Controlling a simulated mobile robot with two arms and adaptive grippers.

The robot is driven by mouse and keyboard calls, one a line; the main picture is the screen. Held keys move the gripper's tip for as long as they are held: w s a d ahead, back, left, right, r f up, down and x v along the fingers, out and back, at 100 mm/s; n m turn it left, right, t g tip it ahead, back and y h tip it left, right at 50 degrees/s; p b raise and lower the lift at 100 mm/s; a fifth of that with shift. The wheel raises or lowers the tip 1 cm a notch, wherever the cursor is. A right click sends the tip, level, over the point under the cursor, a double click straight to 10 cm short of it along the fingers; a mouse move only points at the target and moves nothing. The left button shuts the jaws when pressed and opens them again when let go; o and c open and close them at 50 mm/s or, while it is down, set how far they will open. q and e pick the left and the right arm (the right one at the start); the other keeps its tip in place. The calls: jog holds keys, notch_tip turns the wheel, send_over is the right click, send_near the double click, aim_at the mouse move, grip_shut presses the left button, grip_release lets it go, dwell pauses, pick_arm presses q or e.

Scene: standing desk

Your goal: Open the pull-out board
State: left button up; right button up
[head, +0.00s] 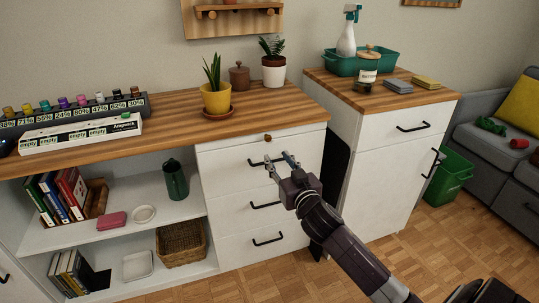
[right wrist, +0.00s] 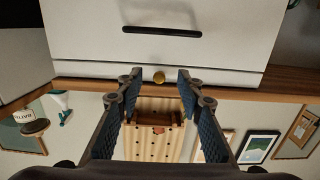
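The pull-out board (head: 240,144) is a thin white strip under the wooden worktop, above the drawers. It looks pushed in. Its small round wooden knob (head: 267,138) shows at the middle of the strip. My right gripper (head: 277,160) is open and empty in front of the top drawer, a little below the knob in the head view. In the right wrist view, which is upside down, the brassy knob (right wrist: 159,77) appears between the two spread fingertips (right wrist: 158,82). I see no contact; the exact distance is hard to tell. My left gripper is not in view.
The top drawer's black handle (head: 266,161) lies right behind the fingers. A potted plant (head: 216,98) stands on the worktop above. A taller white cabinet (head: 385,140) stands to the right. Open shelves (head: 190,208) are on the left.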

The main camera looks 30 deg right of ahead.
aim_at(269, 140)
jog(key=shift+t, duration=0.3)
jog(key=w, duration=0.2)
jog(key=w+d+r, duration=0.1)
jog(key=w, duration=0.1)
jog(key=w+r+b, duration=0.1)
jog(key=w, duration=0.1)
jog(key=shift+w+d+r, duration=0.1)
jog(key=shift+d+r, duration=0.05)
jog(key=shift+d, duration=0.05)
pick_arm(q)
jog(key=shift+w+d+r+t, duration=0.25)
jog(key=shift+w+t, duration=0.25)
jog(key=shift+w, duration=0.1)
pick_arm(e)
jog(key=shift+w+d, duration=0.15)
jog(key=shift+w, duration=0.45)
grip_shut()
